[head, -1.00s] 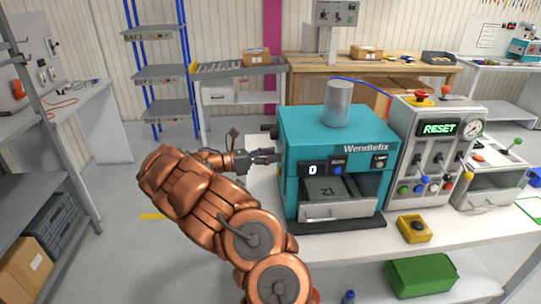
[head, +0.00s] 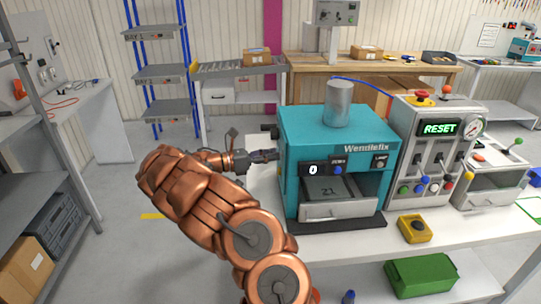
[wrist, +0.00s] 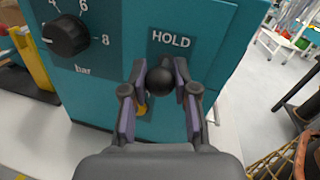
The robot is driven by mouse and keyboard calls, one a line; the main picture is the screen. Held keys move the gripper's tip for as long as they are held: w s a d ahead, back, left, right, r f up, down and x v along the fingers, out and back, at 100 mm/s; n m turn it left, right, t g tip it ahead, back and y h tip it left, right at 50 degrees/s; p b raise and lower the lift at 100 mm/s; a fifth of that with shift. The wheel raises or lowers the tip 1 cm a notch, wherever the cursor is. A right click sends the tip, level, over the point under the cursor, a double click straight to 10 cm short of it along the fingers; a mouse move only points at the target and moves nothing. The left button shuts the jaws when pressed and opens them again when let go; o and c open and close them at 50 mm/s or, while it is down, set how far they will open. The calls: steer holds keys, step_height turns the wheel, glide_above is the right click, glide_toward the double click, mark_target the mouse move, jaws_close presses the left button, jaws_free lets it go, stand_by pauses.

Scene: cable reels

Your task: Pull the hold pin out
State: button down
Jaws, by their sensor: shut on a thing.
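The hold pin (wrist: 161,80) shows in the wrist view as a round black knob below the word HOLD on the teal side of the Wendlefix machine (head: 338,135). My gripper (wrist: 163,83) is shut on the knob, one finger pad on each side of it. In the head view my gripper (head: 266,156) reaches the machine's left side, and the knob is hidden there. How far the pin sits in the panel cannot be told.
A black bar dial (wrist: 64,35) is left of the knob. The control box (head: 437,150) with a RESET display stands right of the machine. A yellow box with a black button (head: 414,229) is on the white bench. Floor left of my arm is clear.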

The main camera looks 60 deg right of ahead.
steer(key=shift+w+v, duration=0.25)
steer(key=shift+v, duration=1.2)
steer(key=shift+d, duration=0.2)
steer(key=c, duration=1)
jaws_free()
steer(key=shift+w+a, duration=0.1)
steer(key=shift+a, duration=0.05)
steer(key=shift+o, duration=0.7)
steer(key=v, duration=1.1)
steer(key=shift+w+a, duration=0.25)
steer(key=shift+w, duration=0.05)
